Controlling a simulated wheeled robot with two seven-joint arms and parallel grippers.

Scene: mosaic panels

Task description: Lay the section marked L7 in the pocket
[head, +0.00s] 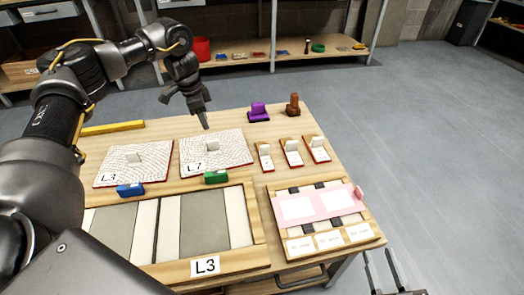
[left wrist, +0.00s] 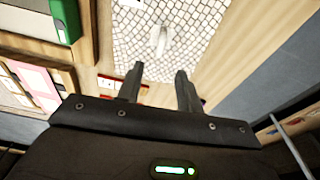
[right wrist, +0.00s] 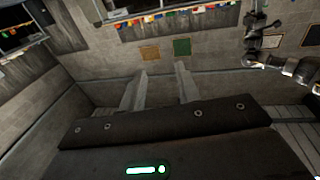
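The section marked L7 (head: 232,146) lies on the table, a pale mosaic panel with a red edge and an upright white grip (head: 212,146). Its mosaic (left wrist: 135,50) and grip (left wrist: 159,40) also show in the left wrist view. My left gripper (head: 205,122) is open and empty, pointing down above the panel's far side. A wooden frame (head: 258,228) at the front holds grey areas (head: 205,225) between white strips; its front label reads L3. Its left end is hidden behind my arm. My right gripper (head: 382,262) is open and empty, right of the table; its fingers also show in the right wrist view (right wrist: 160,88).
The L3 section (head: 115,172) lies left of L7. A blue block (head: 130,190) and a green block (head: 216,177) stand before them.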

